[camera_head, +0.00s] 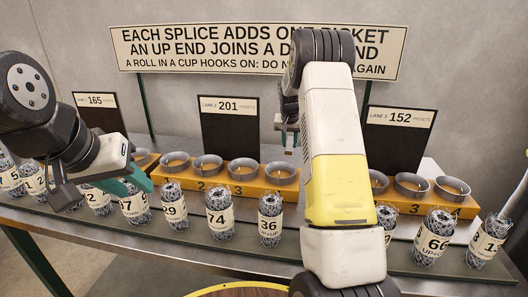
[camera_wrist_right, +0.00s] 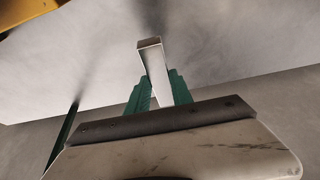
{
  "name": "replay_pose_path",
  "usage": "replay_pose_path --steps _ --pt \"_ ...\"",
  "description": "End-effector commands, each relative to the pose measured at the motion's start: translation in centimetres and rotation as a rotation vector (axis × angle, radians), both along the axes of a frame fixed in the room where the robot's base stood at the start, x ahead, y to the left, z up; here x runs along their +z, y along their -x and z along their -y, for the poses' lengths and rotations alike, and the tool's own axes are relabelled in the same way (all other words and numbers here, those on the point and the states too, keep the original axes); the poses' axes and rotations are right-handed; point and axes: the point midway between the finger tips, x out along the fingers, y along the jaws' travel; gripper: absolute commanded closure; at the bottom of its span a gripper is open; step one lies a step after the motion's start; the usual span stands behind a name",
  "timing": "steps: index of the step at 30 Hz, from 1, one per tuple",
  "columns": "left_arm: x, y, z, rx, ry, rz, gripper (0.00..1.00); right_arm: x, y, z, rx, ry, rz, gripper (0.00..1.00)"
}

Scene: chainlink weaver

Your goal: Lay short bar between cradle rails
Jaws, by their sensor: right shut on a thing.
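My right gripper (camera_wrist_right: 160,90) is shut on a short pale bar (camera_wrist_right: 152,62) in the right wrist view. The bar has a square end and sticks out past the two green fingers, over a plain grey surface. In the head view the right gripper (camera_head: 290,128) is small, at the back between the lane 2 and lane 3 signs, partly behind my arm. My left gripper (camera_head: 128,183) is over the front row of rolls at the left, its green fingers seen from the side; their gap is unclear. I cannot make out the cradle rails in either view.
Orange racks with metal cups (camera_head: 208,164) stand on the table in front of the lane signs (camera_head: 229,121). Numbered wire rolls (camera_head: 217,212) line the dark front strip (camera_head: 250,251). A large sign (camera_head: 255,50) stands behind. My right arm hides part of the middle.

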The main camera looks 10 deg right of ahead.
Motion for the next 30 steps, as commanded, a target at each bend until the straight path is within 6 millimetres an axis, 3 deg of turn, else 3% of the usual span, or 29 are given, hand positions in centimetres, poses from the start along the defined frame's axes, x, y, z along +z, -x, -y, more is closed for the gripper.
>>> replay_pose_path --steps 16,28,29,30 --pt "0.0 0.0 0.0 0.0 0.0 0.0 0.64 -6.0 0.0 0.0 0.0 0.001 0.002 1.0" --pt "0.0 0.0 0.0 0.0 0.0 0.0 0.64 -6.5 -0.1 0.0 0.0 0.001 0.005 1.0" --pt "0.0 0.0 0.0 0.0 0.0 0.0 0.64 -6.6 0.0 0.0 0.0 0.001 0.002 0.67" --pt "0.0 0.0 0.0 0.0 0.0 0.0 0.64 -6.6 0.0 0.0 0.0 0.001 0.002 0.59"
